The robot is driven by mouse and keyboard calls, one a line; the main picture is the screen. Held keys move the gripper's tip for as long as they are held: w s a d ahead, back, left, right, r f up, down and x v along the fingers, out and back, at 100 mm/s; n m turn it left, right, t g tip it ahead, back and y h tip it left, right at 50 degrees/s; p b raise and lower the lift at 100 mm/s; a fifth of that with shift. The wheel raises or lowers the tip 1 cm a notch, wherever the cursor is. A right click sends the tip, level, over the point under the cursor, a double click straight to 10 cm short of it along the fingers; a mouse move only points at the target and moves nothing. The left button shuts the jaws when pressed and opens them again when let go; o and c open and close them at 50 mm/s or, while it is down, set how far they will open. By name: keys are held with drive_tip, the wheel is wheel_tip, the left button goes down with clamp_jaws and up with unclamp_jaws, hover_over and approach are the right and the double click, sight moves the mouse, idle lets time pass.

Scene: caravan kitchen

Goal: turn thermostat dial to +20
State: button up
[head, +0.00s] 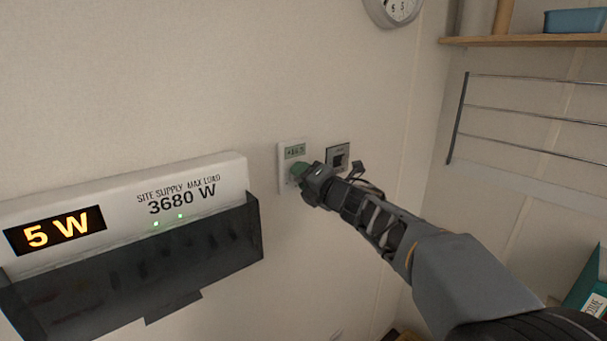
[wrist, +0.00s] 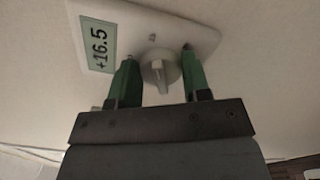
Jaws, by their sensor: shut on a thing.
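The thermostat (head: 284,172) is a white panel on the wall in the head view, and it also shows at the top of the wrist view (wrist: 205,40). Its greenish display (wrist: 99,45) reads +16.5 in the wrist view. The round grey-white dial (wrist: 160,72) with a raised pointer sits between the green fingers of my gripper (wrist: 158,60). My gripper (head: 302,174) is at the thermostat in the head view, with one finger on either side of the dial and shut on it. In the head view the gripper hides most of the dial.
A dark switch plate (head: 338,157) is on the wall just right of the thermostat, close to my arm. A site supply box (head: 130,205) reading 5 W and 3680 W juts out at left. A wire rack (head: 530,117) and a shelf (head: 520,41) are at right.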

drive_tip(key=m+p, duration=0.2)
drive_tip(key=m, duration=0.3)
drive_tip(key=shift+m, duration=0.3)
drive_tip(key=m+p, duration=0.2)
drive_tip(key=m, duration=0.3)
drive_tip(key=shift+f, duration=0.15)
drive_tip(key=shift+m+p, duration=0.3)
drive_tip(key=shift+m, duration=0.1)
drive_tip(key=o, duration=0.9)
drive_tip(key=shift+d, duration=0.1)
drive_tip(key=b+v, duration=0.2)
drive_tip(key=v, duration=1.1)
drive_tip(key=shift+s+d+b, duration=0.25)
drive_tip(key=shift+s+b, duration=0.1)
drive_tip(key=shift+b, duration=0.05)
drive_tip(key=shift+f, duration=0.1)
